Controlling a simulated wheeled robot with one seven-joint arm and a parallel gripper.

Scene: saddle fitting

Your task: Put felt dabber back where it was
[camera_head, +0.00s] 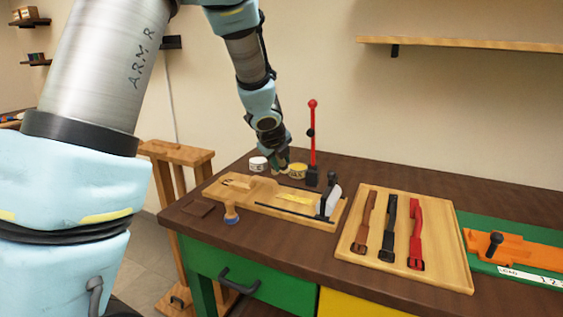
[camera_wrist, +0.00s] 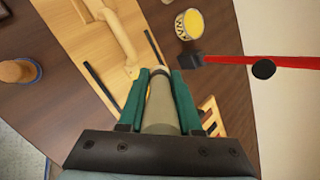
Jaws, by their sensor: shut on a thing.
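In the head view the held thing is too small to make out clearly.
A wooden fixture (camera_head: 258,205) lies below the gripper. A blue-based wooden knob (camera_head: 231,214) stands at its front left. A red upright lever (camera_head: 313,135) rises behind it. A board with several straps (camera_head: 452,270) and an orange jig (camera_head: 520,248) lie right. A shelf (camera_head: 470,44) hangs above.

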